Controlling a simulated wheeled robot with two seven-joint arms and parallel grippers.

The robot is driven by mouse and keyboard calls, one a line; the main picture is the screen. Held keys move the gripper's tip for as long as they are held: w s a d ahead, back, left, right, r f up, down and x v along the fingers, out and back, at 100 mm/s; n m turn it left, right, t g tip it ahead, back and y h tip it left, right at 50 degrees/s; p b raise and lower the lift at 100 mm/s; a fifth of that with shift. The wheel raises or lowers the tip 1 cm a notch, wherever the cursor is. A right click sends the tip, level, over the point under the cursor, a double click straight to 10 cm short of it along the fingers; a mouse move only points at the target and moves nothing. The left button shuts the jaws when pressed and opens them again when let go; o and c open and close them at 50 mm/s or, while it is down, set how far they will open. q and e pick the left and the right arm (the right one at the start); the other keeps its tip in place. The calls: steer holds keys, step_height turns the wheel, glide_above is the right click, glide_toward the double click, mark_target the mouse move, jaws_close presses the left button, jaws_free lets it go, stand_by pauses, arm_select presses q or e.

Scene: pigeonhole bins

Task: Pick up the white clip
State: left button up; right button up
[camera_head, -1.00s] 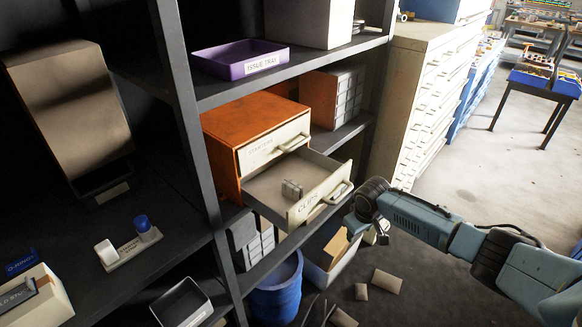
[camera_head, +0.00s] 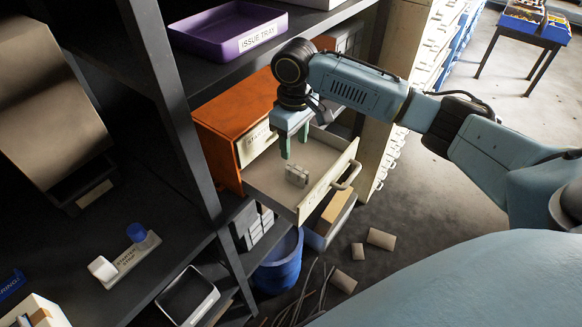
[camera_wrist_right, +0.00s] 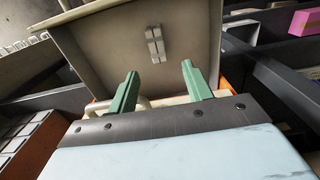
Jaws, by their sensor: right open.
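The white clip (camera_head: 297,175), a small pale grey-white block-like piece, lies on the floor of the open drawer (camera_head: 265,180). It also shows in the right wrist view (camera_wrist_right: 156,44), beyond the fingertips. My right gripper (camera_head: 294,147) is over the drawer, its green fingers pointing down, above and a little behind the clip. In the right wrist view its fingers (camera_wrist_right: 160,78) are apart with nothing between them. The clip is not touched. My left gripper is not in view.
The orange cabinet (camera_head: 225,125) holds the drawer on a dark shelf. A purple issue tray (camera_head: 215,40) sits on the shelf above, close to my right wrist. A blue bin (camera_head: 279,262) and boxes stand below the drawer. The drawer's front wall and handle (camera_head: 348,176) stick out.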

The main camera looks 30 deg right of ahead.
glide_above(296, 169)
steer(key=f, duration=0.5)
steer(key=shift+s+a, duration=0.25)
steer(key=shift+s, duration=0.05)
steer(key=shift+f, duration=0.35)
steer(key=f, duration=0.4)
steer(key=shift+w+d+f, duration=0.2)
steer(key=shift+w+f, duration=0.1)
steer(key=shift+f, duration=0.4)
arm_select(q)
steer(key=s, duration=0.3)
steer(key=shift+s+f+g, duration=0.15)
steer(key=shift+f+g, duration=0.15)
arm_select(e)
steer(key=c, duration=1)
